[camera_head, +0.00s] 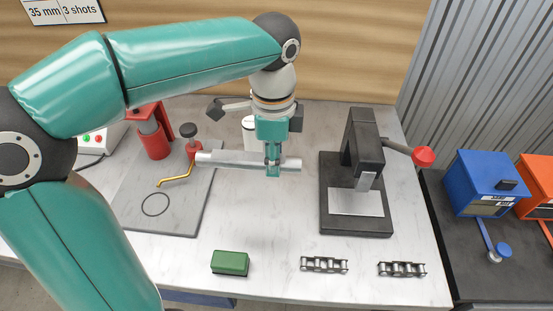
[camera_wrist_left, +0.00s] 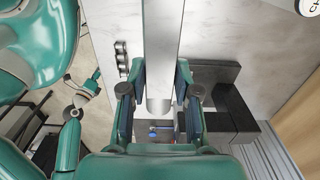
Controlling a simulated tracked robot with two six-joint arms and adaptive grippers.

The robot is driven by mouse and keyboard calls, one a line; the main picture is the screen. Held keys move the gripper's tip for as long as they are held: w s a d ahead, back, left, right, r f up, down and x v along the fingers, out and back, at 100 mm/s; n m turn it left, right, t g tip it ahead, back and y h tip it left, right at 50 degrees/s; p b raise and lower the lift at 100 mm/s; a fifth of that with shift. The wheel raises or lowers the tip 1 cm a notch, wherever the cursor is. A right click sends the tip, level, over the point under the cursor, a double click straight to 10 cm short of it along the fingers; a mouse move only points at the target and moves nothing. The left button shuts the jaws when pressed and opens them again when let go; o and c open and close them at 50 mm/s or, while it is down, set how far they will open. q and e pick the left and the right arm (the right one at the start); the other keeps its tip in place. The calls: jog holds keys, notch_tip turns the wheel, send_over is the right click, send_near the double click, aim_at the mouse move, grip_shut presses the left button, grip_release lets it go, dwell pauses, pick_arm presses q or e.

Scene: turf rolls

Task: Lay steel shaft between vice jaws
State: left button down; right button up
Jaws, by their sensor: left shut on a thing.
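The steel shaft (camera_head: 230,158) is a smooth grey bar held about level over the bench, lying left to right in the head view. My left gripper (camera_head: 272,165) points down and is shut on it nearer its right end. In the left wrist view the shaft (camera_wrist_left: 162,40) runs between the two fingers of the left gripper (camera_wrist_left: 160,97). I cannot make out the vice or its jaws for certain.
A black press (camera_head: 362,150) with a red-knobbed lever stands right of the shaft. A green block (camera_head: 230,262) and two chain pieces (camera_head: 324,265) lie along the front. Bench between is clear.

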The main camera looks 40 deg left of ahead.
pick_arm(q)
jog(key=shift+r+p, duration=1.6)
jog(key=shift+r, duration=0.35)
jog(key=shift+r+p, duration=0.6)
jog(key=shift+r, duration=1.75)
